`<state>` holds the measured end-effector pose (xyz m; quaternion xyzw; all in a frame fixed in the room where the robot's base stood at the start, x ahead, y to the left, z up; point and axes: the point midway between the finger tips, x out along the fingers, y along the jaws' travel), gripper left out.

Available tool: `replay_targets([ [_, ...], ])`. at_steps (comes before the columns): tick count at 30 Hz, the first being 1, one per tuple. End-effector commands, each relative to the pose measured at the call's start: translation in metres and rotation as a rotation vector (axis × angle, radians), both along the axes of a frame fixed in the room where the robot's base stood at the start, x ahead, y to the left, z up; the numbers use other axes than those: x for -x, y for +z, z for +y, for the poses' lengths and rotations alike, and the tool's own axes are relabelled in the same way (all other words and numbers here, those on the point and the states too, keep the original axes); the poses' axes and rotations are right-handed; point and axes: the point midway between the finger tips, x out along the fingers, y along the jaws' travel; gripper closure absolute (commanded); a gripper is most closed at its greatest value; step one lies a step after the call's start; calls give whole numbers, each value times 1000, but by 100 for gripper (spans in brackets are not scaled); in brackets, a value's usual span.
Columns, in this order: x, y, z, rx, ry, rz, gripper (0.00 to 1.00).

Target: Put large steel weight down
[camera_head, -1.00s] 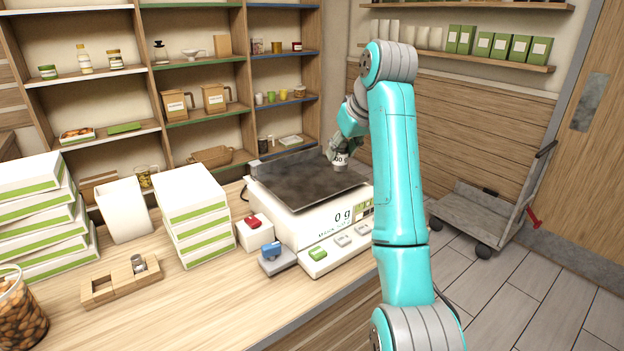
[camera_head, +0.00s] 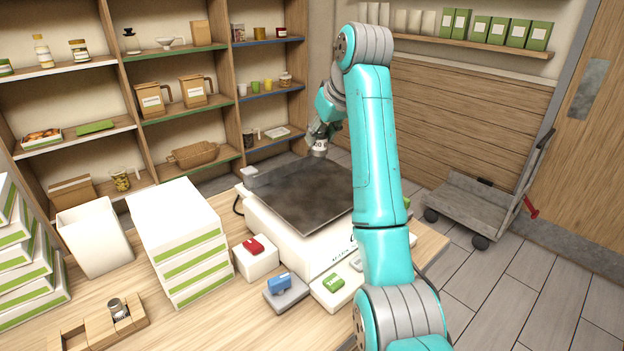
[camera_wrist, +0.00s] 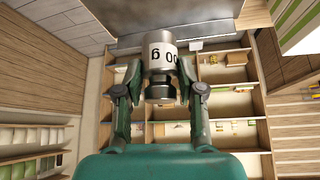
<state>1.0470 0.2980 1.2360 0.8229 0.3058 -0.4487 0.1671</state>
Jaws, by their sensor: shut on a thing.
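My gripper (camera_head: 319,135) is shut on the large steel weight (camera_head: 318,147), a small cylinder with a light label. In the wrist view the weight (camera_wrist: 160,65) sits between both fingers (camera_wrist: 160,92), and its label reads "00 g" upside down. The weight is held above the far part of the scale's dark pan (camera_head: 300,196); the head view suggests a gap, but its height is hard to tell. A small steel weight (camera_head: 119,309) stands in the wooden weight block (camera_head: 75,338) at the lower left. My arm hides most of the scale's display.
White boxes with green bands (camera_head: 180,240) stand left of the scale. A red-topped white block (camera_head: 255,258) and a blue item on a grey base (camera_head: 280,288) stand by its near left side. The pan is bare. Shelves (camera_head: 140,55) stand behind.

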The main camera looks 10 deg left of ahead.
Motion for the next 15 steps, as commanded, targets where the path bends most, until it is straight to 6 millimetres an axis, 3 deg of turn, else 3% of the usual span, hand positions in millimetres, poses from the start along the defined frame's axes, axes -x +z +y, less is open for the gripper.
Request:
replay_targets([
  [9,0,-49,0,1,0,1,100],
  [15,0,-61,0,-1,0,-1,100],
])
